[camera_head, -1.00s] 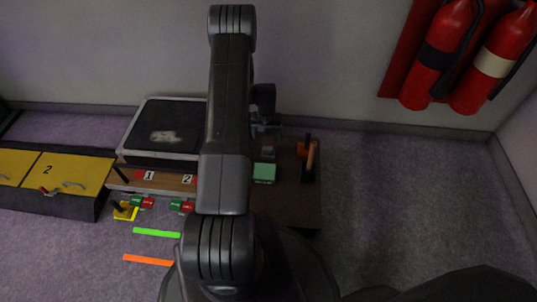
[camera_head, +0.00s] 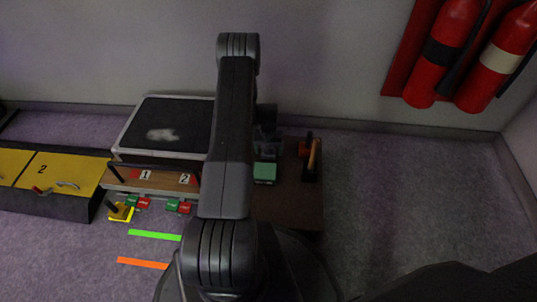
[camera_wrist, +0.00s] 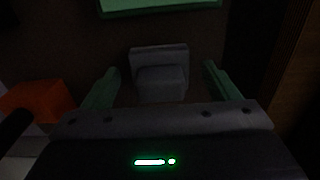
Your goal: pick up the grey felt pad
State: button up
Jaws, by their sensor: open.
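The grey felt pad (camera_wrist: 161,82) shows in the wrist view as a small grey block with a taller upright part at its far side. It stands on a dark brown surface. My gripper (camera_wrist: 161,70) is open, its two greenish fingers spread to the left and right of the pad, with gaps on both sides. I cannot tell how far the fingertips are above the surface. In the head view my gripper (camera_head: 266,120) is over the brown table, partly hidden by my arm, and the pad cannot be made out clearly there.
A green box (camera_head: 264,173) stands on the brown table (camera_head: 290,208) near the pad. An orange-handled tool (camera_head: 309,160) is to its right. A black-topped case (camera_head: 175,125) and a yellow-topped bench (camera_head: 60,172) lie left. An orange block (camera_wrist: 38,100) shows in the wrist view.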

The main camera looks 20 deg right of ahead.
aim_at(269, 147)
jog(key=shift+r, duration=0.1)
jog(key=c, duration=1.1)
notch_tip(269, 147, up, 10)
jog(key=p, duration=0.4)
jog(key=o, duration=0.4)
jog(key=shift+c, duration=1.3)
jog(key=shift+s, duration=0.1)
